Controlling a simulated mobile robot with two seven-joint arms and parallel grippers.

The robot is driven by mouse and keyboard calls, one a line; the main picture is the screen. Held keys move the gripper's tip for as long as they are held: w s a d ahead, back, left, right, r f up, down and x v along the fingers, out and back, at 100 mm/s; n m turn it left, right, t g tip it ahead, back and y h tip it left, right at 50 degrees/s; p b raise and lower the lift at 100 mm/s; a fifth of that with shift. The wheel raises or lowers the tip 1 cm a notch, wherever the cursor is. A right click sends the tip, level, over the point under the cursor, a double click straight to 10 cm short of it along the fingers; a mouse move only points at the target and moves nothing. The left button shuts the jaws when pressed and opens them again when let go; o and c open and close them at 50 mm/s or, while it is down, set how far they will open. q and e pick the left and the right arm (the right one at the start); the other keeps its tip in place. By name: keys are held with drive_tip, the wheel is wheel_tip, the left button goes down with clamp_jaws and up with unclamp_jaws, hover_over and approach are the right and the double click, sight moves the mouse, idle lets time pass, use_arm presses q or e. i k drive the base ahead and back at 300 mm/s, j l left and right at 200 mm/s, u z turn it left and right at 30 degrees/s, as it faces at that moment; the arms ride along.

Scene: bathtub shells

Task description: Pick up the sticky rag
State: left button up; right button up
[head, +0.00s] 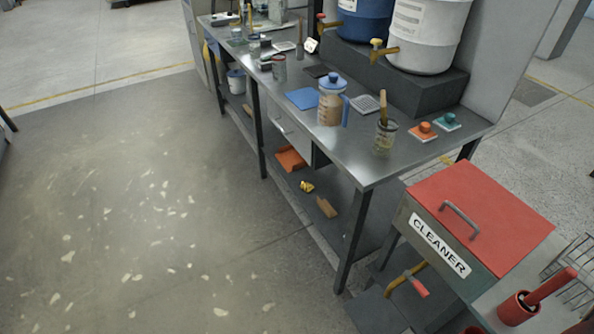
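Nothing in the head view can be named with certainty as the sticky rag. A flat blue cloth-like piece (302,99) lies on the metal workbench (410,158), left of a jug with a blue lid (331,100). A crumpled yellow item (307,186) and a flat orange item (291,159) lie on the bench's lower shelf; both are too small to identify. Neither of my grippers is in view.
A red-lidded box marked CLEANER (470,215) stands at the bench's right end. Blue (365,20) and white (428,35) drums with taps sit on a dark riser behind. A glass jar (385,137) stands near the front edge.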

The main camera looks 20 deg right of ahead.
sight(306, 187)
drive_tip(key=i+j, duration=0.1)
drive_tip(key=i, duration=2.8)
drive_tip(key=i+z, duration=0.1)
drive_tip(key=z, duration=0.4)
drive_tip(key=i+z, duration=0.15)
drive_tip(key=z, duration=0.3)
drive_tip(key=i+z, duration=0.1)
drive_tip(key=z, duration=2.75)
